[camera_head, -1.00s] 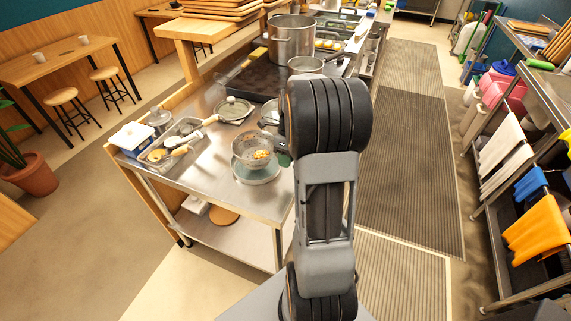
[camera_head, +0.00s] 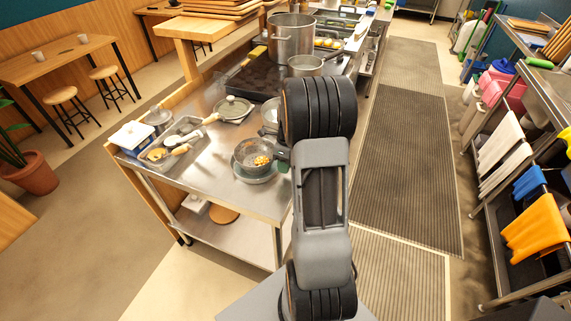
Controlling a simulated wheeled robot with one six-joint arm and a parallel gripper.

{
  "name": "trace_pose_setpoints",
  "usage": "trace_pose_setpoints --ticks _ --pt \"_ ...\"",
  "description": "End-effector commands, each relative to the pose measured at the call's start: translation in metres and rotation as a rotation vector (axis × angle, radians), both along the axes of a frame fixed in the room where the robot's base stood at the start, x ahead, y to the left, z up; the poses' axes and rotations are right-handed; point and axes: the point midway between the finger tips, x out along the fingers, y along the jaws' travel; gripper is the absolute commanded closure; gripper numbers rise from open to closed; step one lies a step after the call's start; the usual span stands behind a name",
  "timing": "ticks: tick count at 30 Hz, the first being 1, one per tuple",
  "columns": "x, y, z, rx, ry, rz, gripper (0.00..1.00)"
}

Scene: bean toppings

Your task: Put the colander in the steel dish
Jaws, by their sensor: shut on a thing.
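The colander (camera_head: 247,151) is a grey round bowl with orange-brown beans in it. A shiny round dish (camera_head: 269,116), which looks like the steel dish, stands behind the colander on the counter. My arm hides its right part.
The steel counter (camera_head: 215,177) has clear room left of the colander. A tray with utensils (camera_head: 184,133), a lidded pan (camera_head: 233,108) and a white-and-blue box (camera_head: 133,134) stand further left and back. A large pot (camera_head: 291,42) and a smaller pot (camera_head: 305,66) stand behind.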

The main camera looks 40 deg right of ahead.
Motion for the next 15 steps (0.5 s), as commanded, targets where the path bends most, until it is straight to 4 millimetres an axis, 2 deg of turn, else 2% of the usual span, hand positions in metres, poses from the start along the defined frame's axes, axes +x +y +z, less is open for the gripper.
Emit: trace_pose_setpoints --ticks 1,9,15 --pt "-0.0002 0.0001 -0.0019 0.001 0.000 0.000 0.75" --pt "-0.0002 0.0001 -0.0010 0.001 0.000 0.000 0.51" --pt "-0.0001 0.0001 -0.0006 0.001 0.000 0.000 0.51"
